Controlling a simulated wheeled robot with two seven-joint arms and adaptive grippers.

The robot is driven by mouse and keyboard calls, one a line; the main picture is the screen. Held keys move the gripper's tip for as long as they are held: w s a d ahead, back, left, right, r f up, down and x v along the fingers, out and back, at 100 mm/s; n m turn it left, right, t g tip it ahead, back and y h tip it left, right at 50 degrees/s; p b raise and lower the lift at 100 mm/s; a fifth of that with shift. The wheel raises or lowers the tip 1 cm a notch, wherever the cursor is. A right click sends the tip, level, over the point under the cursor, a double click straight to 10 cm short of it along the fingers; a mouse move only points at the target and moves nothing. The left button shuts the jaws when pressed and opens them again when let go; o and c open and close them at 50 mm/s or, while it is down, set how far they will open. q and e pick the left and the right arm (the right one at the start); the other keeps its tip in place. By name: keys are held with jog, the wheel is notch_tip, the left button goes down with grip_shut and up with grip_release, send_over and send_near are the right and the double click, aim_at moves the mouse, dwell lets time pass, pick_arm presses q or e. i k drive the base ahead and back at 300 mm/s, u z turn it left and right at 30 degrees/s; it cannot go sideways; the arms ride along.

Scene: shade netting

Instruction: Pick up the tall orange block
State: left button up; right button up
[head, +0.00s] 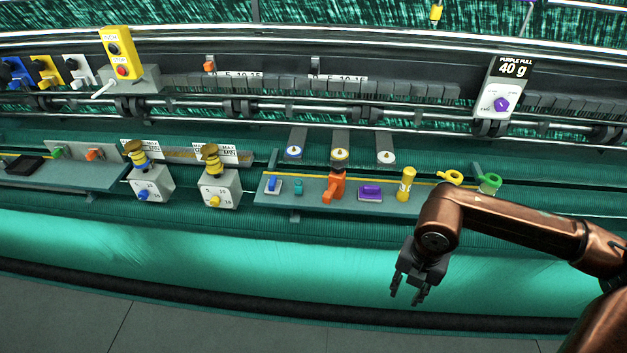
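My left gripper is not in view.
Next to the block stand a blue switch (273,184), a purple block (370,192) and a yellow cylinder (406,184). A yellow ring piece (452,177) and a green one (490,183) are farther right. Grey dial boxes (219,190) stand left. Teal fabric before the shelf is clear.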

aim_at(340, 178)
jog(key=u, duration=0.4)
jog(key=i, duration=1.4)
jog(key=z, duration=0.2)
